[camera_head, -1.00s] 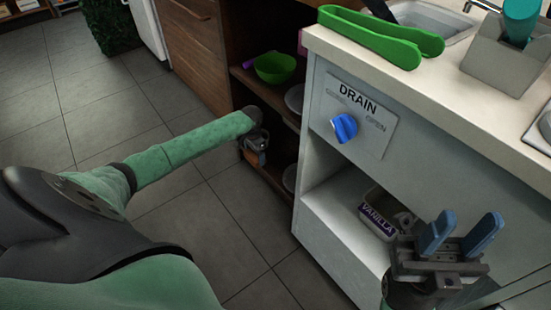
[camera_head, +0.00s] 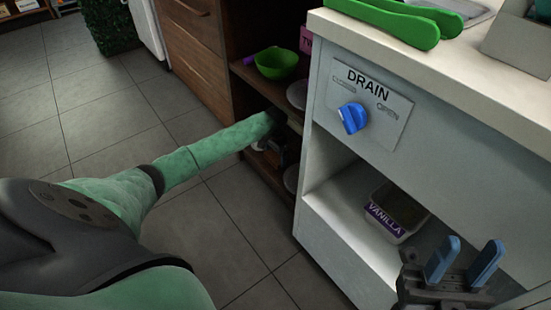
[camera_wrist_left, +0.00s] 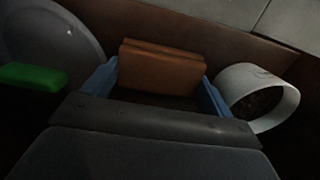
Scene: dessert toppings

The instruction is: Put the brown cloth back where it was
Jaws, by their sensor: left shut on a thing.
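The brown cloth (camera_wrist_left: 160,66) is a folded brown block in the left wrist view. My left gripper (camera_wrist_left: 160,85) is shut on it, with a blue finger at each side. In the head view my left gripper (camera_head: 280,152) is inside the dark wooden shelf unit (camera_head: 266,181), at a lower shelf, and the cloth cannot be made out there. Whether the cloth touches the shelf cannot be told. My right gripper (camera_head: 464,262) has its two blue fingers apart and empty, in front of the white counter.
A white cup (camera_wrist_left: 262,97) stands right of the cloth, and a grey round dish (camera_wrist_left: 50,45) and a green thing (camera_wrist_left: 33,77) are at left. A green bowl (camera_head: 277,64) is on the shelf above. A vanilla tub (camera_head: 396,212) sits in the counter's opening.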

